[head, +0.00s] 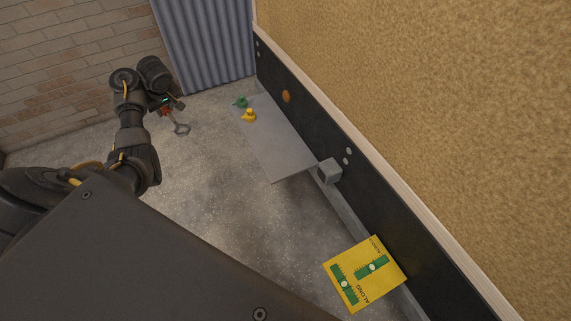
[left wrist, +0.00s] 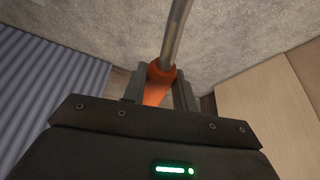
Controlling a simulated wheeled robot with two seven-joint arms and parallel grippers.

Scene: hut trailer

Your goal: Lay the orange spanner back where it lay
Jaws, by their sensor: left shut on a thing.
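The orange spanner (head: 180,127) has a grey metal shaft with a ring-like head and an orange handle. My left gripper (head: 168,108) is shut on its orange handle, with the metal end sticking out to the right and down in the head view. In the left wrist view the orange handle (left wrist: 160,84) sits between the two fingers of the left gripper (left wrist: 160,92), and the grey shaft runs up out of the frame. The spanner appears to be held above the floor. My right gripper is not in view.
A grey plate (head: 275,145) by the dark wall board (head: 308,112) bears a green item (head: 241,102) and a yellow item (head: 249,115). A grey block (head: 329,171) and a yellow card (head: 364,273) lie along the board. Corrugated metal (head: 205,45) stands behind. Speckled floor (head: 215,180) is clear.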

